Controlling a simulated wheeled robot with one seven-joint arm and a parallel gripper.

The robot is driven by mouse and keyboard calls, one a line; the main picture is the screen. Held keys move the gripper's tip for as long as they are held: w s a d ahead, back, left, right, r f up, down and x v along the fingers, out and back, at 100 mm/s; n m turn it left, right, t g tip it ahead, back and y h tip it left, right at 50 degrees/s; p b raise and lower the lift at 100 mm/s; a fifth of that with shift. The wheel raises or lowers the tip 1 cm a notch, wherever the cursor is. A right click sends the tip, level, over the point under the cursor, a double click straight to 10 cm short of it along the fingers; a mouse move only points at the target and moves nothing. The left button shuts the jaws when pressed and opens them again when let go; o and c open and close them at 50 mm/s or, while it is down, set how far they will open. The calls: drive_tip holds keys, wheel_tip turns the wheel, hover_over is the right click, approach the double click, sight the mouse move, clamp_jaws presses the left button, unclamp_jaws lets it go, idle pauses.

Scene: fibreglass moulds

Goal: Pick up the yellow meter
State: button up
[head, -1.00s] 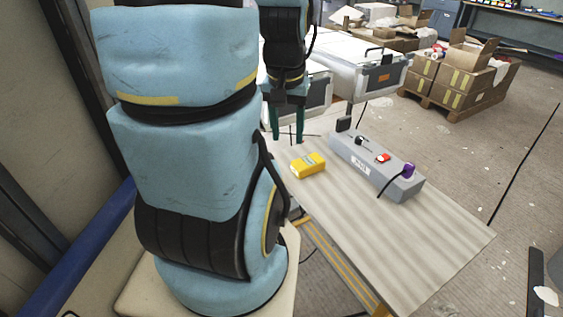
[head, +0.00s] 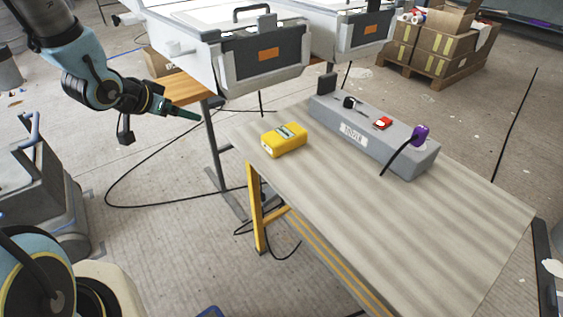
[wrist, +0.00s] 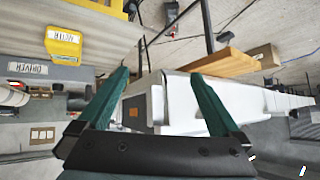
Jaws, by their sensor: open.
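The yellow meter (head: 284,139) lies on the left end of the striped table (head: 400,235), left of the grey power strip, in the head view. In the wrist view the yellow meter (wrist: 63,44) is at the upper left, with a white label reading METER. My gripper (head: 190,114) is at the upper left of the head view, off the table and left of the meter, with its fingers pointing right. In the wrist view my gripper's two green fingers (wrist: 163,80) stand apart with nothing between them.
The grey power strip (head: 350,138) with a purple plug (head: 420,135) lies beside the meter on the table. White cases (head: 225,65) stand behind. Cardboard boxes (head: 432,45) sit at the back right. Black cables cross the floor. The table's front right is bare.

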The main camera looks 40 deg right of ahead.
drive_tip(key=s+d+f+m+g+h+b, duration=0.35)
drive_tip(key=s+d+f, duration=0.25)
drive_tip(key=d, duration=0.2)
drive_tip(key=m+g+h+b, duration=0.2)
approach(282, 137)
drive_tip(key=shift+w+d+f, duration=0.15)
drive_tip(key=shift+w+f, duration=0.15)
drive_tip(key=shift+w, duration=0.2)
drive_tip(key=shift+w+d+f, duration=0.1)
drive_tip(key=shift+w+f, duration=0.2)
drive_tip(key=shift+w, duration=0.2)
drive_tip(key=x, duration=0.4)
drive_tip(key=shift+s+d, duration=0.35)
drive_tip(key=shift+d, duration=0.05)
drive_tip(key=shift+x, duration=2.95)
drive_tip(key=shift+f, duration=0.15)
drive_tip(key=shift+c, duration=0.2)
drive_tip(key=c, duration=1.3)
drive_tip(key=shift+o, duration=0.2)
